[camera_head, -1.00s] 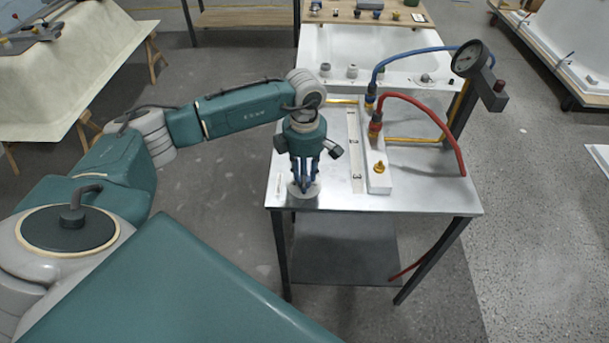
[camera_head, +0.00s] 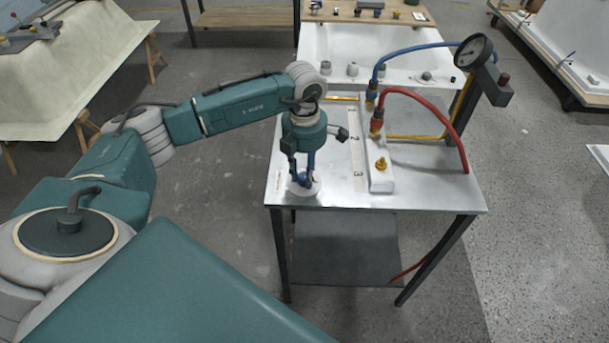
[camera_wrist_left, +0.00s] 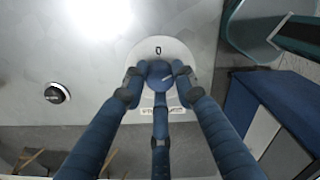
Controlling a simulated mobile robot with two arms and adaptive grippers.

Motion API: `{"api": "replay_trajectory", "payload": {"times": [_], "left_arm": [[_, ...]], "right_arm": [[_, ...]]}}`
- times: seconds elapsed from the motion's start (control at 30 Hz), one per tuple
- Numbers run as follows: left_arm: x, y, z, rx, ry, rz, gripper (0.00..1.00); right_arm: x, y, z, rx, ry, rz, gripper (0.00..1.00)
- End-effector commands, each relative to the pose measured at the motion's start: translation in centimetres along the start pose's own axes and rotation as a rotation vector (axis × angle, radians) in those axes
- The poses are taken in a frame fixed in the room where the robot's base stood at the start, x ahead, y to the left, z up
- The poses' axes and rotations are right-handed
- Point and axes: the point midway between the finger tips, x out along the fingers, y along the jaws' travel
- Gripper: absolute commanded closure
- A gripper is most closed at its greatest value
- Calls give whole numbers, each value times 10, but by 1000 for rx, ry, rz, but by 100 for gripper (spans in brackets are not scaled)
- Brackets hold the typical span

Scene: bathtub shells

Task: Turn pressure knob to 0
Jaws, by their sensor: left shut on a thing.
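The pressure knob (camera_wrist_left: 160,75) is round and blue, on a white round dial plate (camera_wrist_left: 176,50) with a "0" mark at its top in the left wrist view. A short pale line on the knob points roughly right, not at the "0". My left gripper (camera_wrist_left: 158,80) has its three blue fingers closed around the knob. In the head view my left gripper (camera_head: 304,181) points down onto the white dial (camera_head: 311,192) at the table's near left corner, and its fingers mostly hide the knob. My right gripper is not in view.
The metal table (camera_head: 430,185) carries a white manifold (camera_head: 380,185) with a brass fitting, red hose (camera_head: 440,112) and blue hose (camera_head: 420,52). A pressure gauge (camera_head: 469,53) stands on a post. A black knob (camera_wrist_left: 56,93) sits left of the dial in the wrist view.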

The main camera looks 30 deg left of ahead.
Motion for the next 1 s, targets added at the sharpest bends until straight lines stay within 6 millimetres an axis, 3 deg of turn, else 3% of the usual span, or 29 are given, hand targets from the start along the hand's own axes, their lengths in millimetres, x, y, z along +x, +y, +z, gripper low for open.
{"api": "replay_trajectory", "payload": {"times": [1.0], "left_arm": [[-1, 1, 1, -918, -3, 0, 99]], "right_arm": [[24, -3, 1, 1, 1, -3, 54]]}}
